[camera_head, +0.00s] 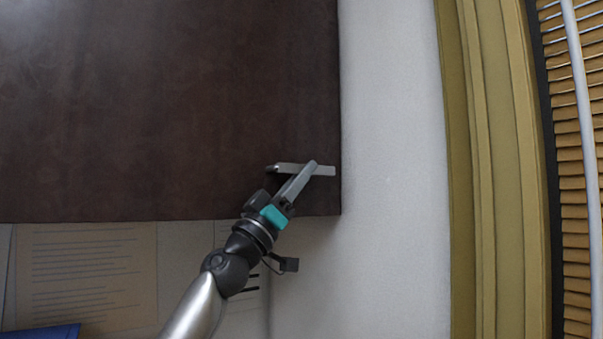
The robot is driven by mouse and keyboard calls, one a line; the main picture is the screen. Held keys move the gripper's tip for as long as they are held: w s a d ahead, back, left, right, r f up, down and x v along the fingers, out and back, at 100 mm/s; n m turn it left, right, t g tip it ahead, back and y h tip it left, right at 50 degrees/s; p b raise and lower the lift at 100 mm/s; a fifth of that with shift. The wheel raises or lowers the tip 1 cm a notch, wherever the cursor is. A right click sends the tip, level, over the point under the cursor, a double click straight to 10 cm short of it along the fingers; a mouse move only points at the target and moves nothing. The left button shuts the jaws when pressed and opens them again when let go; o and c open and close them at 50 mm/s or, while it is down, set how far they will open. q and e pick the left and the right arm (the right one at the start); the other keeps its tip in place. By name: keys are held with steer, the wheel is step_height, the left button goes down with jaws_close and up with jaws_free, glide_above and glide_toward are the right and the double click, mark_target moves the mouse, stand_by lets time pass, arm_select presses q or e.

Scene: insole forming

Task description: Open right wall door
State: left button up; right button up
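A dark brown wall door (160,100) fills the upper left of the head view, and its front looks flat. My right gripper is not in view.
A pale wall (395,150) lies to the right of the door. Further right are an olive-yellow frame (495,170) and a slatted brown panel with a grey tube (583,100). Below the door are printed sheets (90,270) and a blue object (45,333).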

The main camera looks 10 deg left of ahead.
arm_select(q)
jaws_close()
stand_by(1.5)
